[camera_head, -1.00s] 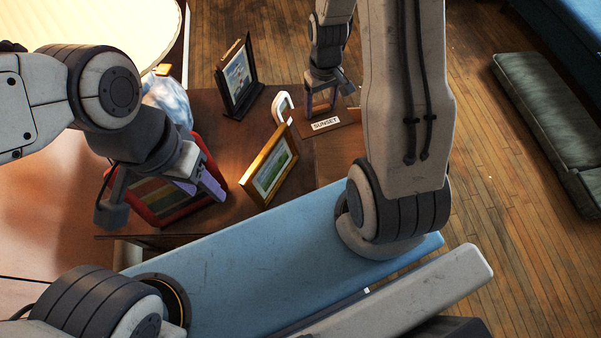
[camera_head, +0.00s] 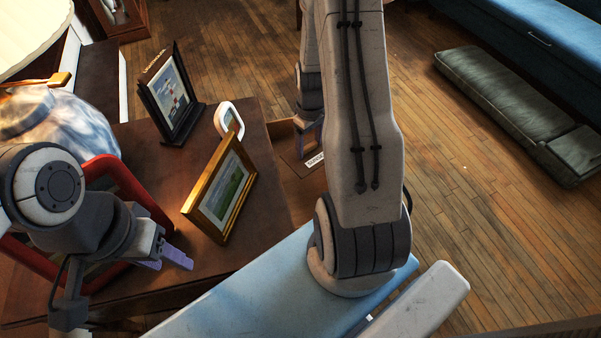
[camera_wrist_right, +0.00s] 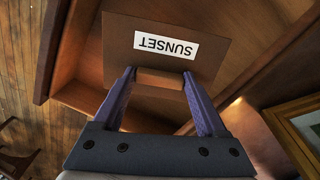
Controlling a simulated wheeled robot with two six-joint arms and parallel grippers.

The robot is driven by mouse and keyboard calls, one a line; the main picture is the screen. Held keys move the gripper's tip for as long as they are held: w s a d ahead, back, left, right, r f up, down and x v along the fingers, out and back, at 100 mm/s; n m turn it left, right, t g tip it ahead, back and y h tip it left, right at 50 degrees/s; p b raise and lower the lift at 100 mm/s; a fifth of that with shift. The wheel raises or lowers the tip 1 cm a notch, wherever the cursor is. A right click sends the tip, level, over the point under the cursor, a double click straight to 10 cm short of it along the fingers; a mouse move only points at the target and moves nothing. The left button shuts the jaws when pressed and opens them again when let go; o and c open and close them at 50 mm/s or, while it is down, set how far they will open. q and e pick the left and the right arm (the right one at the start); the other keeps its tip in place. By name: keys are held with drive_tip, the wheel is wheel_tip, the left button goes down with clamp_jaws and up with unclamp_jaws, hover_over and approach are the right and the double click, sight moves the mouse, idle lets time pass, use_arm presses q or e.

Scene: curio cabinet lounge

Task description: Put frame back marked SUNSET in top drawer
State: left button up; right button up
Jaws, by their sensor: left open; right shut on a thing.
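The brown frame back (camera_wrist_right: 117,58) with a white SUNSET label is held by my right gripper (camera_wrist_right: 163,80), which is shut on its block-like part. In the head view the frame back (camera_head: 296,163) is partly hidden behind my right arm, with only part of the label showing. My right gripper (camera_head: 308,135) reaches down at the open top drawer (camera_head: 277,133) beside the cabinet top. In the right wrist view, wooden drawer walls (camera_wrist_right: 54,50) lie around and below the frame back; contact is unclear. My left gripper (camera_head: 172,260) is open and empty near a red frame.
A gold frame (camera_head: 205,200), a dark frame (camera_head: 162,98) and a small white frame (camera_head: 222,118) stand on the cabinet top (camera_head: 145,150). A red frame (camera_head: 130,178) is partly behind my left arm. A dark cushion (camera_head: 490,95) lies on the open floor.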

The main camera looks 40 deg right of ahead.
wheel_tip(320, 180, down, 11)
drive_tip(key=b, duration=0.3)
drive_tip(key=shift+f, duration=0.1)
drive_tip(key=o, duration=1.3)
wheel_tip(320, 180, up, 12)
drive_tip(key=p, duration=0.4)
drive_tip(key=shift+r, duration=0.2)
